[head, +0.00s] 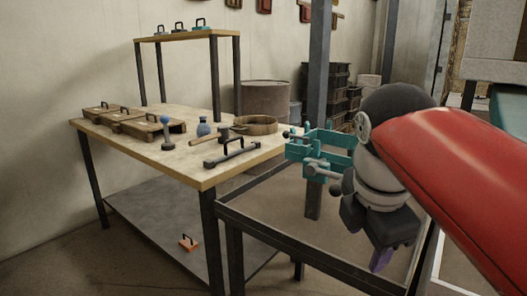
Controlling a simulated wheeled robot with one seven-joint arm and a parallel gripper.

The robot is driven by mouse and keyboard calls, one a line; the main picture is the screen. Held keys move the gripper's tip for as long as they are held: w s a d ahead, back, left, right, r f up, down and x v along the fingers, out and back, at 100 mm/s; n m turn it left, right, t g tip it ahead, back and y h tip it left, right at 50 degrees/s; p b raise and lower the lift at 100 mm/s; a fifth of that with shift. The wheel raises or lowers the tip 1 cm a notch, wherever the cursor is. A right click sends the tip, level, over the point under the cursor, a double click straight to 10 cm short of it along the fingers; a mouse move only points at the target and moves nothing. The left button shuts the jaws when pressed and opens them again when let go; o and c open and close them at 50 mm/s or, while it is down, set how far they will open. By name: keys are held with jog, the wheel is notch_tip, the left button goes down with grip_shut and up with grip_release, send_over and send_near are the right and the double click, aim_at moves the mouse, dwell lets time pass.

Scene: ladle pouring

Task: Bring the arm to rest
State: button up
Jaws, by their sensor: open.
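My red arm (455,170) reaches in from the right edge. It ends in a white and dark wrist (380,185). My gripper (381,259) hangs below the wrist, pointing down, with purple at its tip. It is open, and nothing shows in it. It is to the right of the workbench (205,178) and apart from the things on it. It appears in front of the dark metal frame. The exact finger gap is hard to see from this side.
A teal vise (325,150) is just left of my wrist. A dark metal frame (300,252) stands below.

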jog(key=s+f+m+t, duration=0.1)
jog(key=s+f+m, duration=0.2)
jog(key=f+m, duration=0.5)
jog(key=s+f+m+t+y, duration=0.1)
jog(key=s+f+m, duration=0.2)
jog(key=f+m, duration=0.5)
jog(key=m, duration=0.4)
jog(key=shift+f, duration=0.25)
jog(key=shift+s, duration=0.1)
